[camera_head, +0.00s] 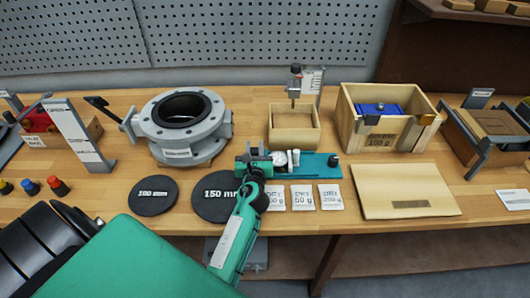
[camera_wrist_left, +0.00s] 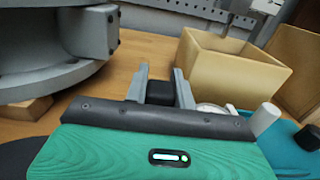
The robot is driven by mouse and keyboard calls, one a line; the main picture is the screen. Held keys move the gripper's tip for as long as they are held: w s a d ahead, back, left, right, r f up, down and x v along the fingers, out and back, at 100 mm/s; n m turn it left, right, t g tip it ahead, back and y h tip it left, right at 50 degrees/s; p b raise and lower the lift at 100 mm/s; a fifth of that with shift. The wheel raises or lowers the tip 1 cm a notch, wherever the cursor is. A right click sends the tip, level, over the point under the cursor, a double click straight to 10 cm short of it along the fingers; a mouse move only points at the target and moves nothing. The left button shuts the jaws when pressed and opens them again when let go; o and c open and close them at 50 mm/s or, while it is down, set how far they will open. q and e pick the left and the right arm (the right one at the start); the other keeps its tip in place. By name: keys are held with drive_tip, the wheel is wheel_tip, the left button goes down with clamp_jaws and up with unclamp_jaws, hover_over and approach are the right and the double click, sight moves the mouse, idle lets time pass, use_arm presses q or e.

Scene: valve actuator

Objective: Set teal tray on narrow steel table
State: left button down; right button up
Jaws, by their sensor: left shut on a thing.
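The teal tray (camera_head: 318,172) lies on the wooden workbench (camera_head: 345,214), in front of a small wooden box. It carries a round white gauge (camera_head: 261,159), small white cylinders (camera_head: 294,157) and a black knob (camera_head: 333,160) at its right end. My left gripper (camera_head: 244,160) is at the tray's left end. In the left wrist view its two grey fingers (camera_wrist_left: 160,90) are shut on a black knob between them, and part of the tray (camera_wrist_left: 292,150) shows at right. I cannot tell whether the tray is lifted. No narrow steel table is clearly seen. My right gripper is not in view.
A large grey flanged valve (camera_head: 182,125) stands behind left. Black discs (camera_head: 153,195) and white packets (camera_head: 303,197) lie in front of the tray. The small box (camera_head: 294,128), a larger box with a blue block (camera_head: 380,108) and a wooden lid (camera_head: 404,191) crowd the right.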

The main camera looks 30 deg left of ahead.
use_arm(q)
drive_tip(key=shift+r, duration=0.5)
wheel_tip(320, 180, up, 19)
drive_tip(key=p, duration=0.3)
drive_tip(key=s+d+f+m+t+h, duration=0.1)
drive_tip(key=s+d+f+m+h, duration=0.2)
drive_tip(key=s+d, duration=0.4)
drive_tip(key=s+d+f+m+t+h, duration=0.1)
drive_tip(key=s+d+f+m+h, duration=0.2)
drive_tip(key=s+d+f+h, duration=0.3)
drive_tip(key=s+d+f, duration=0.1)
drive_tip(key=d+f, duration=0.1)
drive_tip(key=shift+s+d+t+h, duration=0.25)
drive_tip(key=shift+d+t+h, duration=0.05)
drive_tip(key=shift+d+t, duration=0.1)
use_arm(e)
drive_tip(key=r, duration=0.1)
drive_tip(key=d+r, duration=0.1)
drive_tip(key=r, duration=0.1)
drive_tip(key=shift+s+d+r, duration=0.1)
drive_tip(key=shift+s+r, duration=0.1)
